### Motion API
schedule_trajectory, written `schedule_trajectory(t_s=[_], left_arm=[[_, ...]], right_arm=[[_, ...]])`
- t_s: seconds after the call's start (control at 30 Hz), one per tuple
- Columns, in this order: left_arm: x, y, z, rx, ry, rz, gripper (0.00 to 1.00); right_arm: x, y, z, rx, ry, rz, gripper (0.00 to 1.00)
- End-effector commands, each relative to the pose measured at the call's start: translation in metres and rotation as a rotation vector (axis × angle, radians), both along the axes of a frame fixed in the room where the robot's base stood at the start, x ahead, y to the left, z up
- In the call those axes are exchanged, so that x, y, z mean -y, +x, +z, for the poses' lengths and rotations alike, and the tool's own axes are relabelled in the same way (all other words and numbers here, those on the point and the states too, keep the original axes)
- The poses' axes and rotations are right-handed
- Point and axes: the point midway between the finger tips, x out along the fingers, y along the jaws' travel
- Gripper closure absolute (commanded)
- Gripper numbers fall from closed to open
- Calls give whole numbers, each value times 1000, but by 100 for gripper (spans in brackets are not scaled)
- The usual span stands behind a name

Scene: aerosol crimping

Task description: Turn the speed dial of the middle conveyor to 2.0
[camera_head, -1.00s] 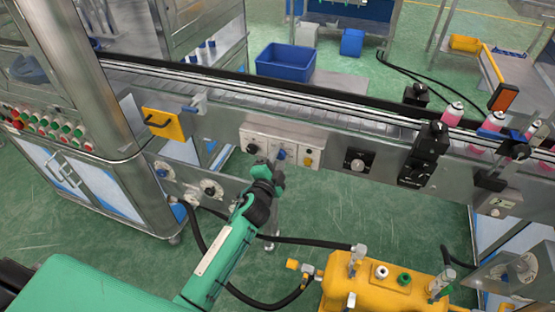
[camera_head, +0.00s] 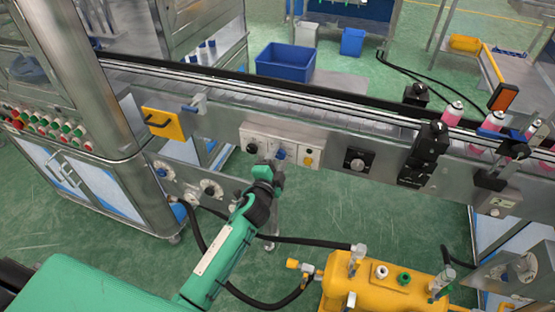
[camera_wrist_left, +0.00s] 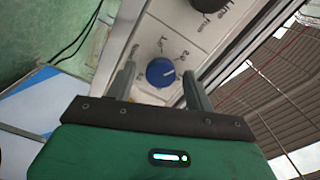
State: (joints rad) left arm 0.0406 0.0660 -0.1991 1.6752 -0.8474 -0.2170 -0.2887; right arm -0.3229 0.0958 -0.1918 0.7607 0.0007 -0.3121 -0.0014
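A blue dial (camera_head: 281,154) sits on the light control panel (camera_head: 265,140) on the conveyor's (camera_head: 225,122) front side. The left wrist view shows the round blue dial (camera_wrist_left: 160,72) with marks printed around it. My left gripper (camera_head: 270,174) is just in front of and below this panel. In the left wrist view my left gripper (camera_wrist_left: 160,82) is open, its two fingers on either side of the blue dial with gaps between; contact is not visible. The dial's exact setting is too small to read. My right gripper is in neither view.
A black knob (camera_head: 252,148) and a yellow knob (camera_head: 308,161) flank the blue dial. Another black dial (camera_head: 357,164) is further right. A yellow machine (camera_head: 375,285) stands at the lower right, with black hoses (camera_head: 305,240) along the floor.

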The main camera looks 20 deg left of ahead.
Motion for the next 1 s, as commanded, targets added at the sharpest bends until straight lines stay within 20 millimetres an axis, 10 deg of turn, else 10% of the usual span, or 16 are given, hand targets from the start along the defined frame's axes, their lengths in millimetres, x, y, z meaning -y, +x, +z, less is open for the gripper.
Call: schedule_trajectory(t_s=[0.37, 1.0], left_arm=[[0, -10, -1, 0, -1, 0, 46], [-4, -119, -1, -1, -1, 0, 46]], right_arm=[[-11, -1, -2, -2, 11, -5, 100], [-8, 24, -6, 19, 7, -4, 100]])
